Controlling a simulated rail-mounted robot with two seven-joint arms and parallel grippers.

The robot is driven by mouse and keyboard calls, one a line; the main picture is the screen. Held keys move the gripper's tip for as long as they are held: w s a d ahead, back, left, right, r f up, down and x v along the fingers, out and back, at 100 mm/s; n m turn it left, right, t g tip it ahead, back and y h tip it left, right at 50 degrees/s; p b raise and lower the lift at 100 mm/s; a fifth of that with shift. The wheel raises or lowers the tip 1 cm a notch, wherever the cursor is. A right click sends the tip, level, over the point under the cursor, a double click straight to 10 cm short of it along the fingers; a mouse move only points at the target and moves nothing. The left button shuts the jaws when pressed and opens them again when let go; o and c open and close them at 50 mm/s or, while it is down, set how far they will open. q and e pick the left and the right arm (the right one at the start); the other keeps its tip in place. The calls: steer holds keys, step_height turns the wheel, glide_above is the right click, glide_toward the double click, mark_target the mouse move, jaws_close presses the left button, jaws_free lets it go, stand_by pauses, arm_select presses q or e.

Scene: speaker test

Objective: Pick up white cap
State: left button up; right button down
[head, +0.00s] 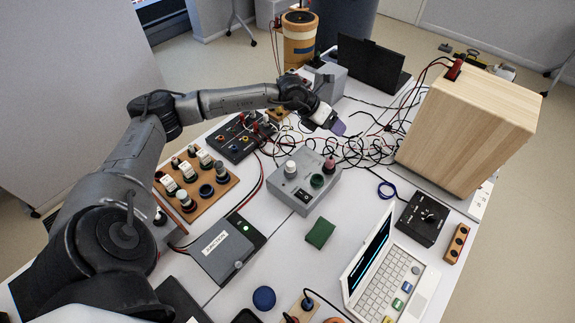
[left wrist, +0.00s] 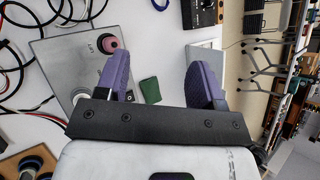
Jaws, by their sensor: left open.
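A white cap (head: 290,168) stands upright on the grey metal box (head: 298,197), near a pink cap (head: 329,165) and a dark green cap (head: 317,181). My left gripper (head: 331,121) is above and behind that box in the head view, apart from the caps. In the left wrist view its two purple fingers (left wrist: 158,78) are spread with nothing between them. The pink cap (left wrist: 108,43) shows beside one finger there. A white round part (left wrist: 80,95) is partly hidden by the gripper. My right gripper is not in view.
A wooden board (head: 222,187) with several caps, some white, stands left of the grey box. Behind are a black panel (head: 238,138) and tangled cables (head: 350,150). A wooden speaker cabinet (head: 465,130) stands right. A green pad (head: 320,233) and a laptop (head: 385,275) lie in front.

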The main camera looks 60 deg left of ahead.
arm_select(q)
steer(key=s+a+f+g+y, duration=0.2)
steer(key=s+a+f+g, duration=0.1)
steer(key=s+a+g, duration=0.1)
steer(key=n+g+y, duration=0.2)
steer(key=g, duration=0.2)
glide_above(291, 164)
step_height(291, 164, down, 2)
steer(key=f, duration=0.8)
steer(key=shift+a+f+b, duration=0.15)
steer(key=shift+a+b, duration=0.25)
steer(key=shift+d+f, duration=0.15)
steer(key=shift+f, duration=1.2)
steer(key=shift+d+f, duration=0.1)
steer(key=shift+f, duration=1.2)
steer(key=c, duration=1)
steer(key=shift+r, duration=0.1)
